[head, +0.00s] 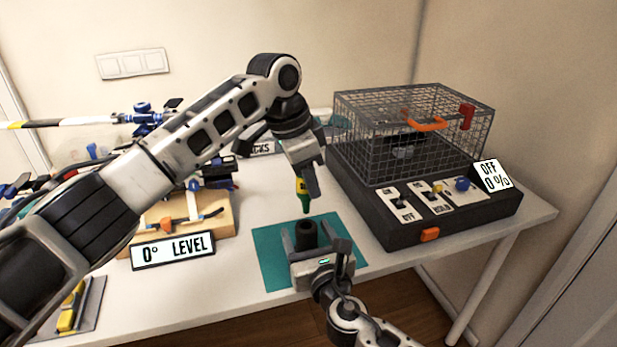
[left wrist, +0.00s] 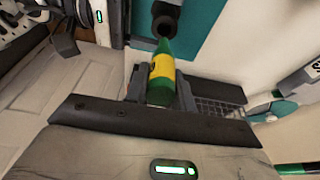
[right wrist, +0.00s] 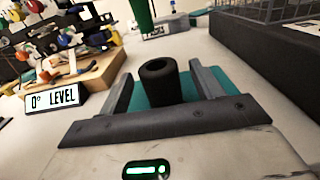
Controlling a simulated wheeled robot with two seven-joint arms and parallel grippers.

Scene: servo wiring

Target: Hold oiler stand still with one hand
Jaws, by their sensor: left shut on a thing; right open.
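The oiler stand (head: 306,236) is a short black hollow cylinder, upright on a teal mat (head: 270,262). My right gripper (head: 310,246) is low at the mat, open, with one finger on each side of the stand. In the right wrist view the stand (right wrist: 160,84) is between the fingers, with a visible gap at each side. My left gripper (head: 306,178) is shut on a green and yellow oiler bottle (left wrist: 161,76), held above the stand. In the head view the bottle's green tip points down toward the stand, apart from it.
A wire cage on a black control box (head: 425,228) with switches and an "OFF 0%" sign (head: 491,177) stands at the right. A "0° LEVEL" sign (head: 173,250) and a wooden block (head: 215,212) with tools are at the left.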

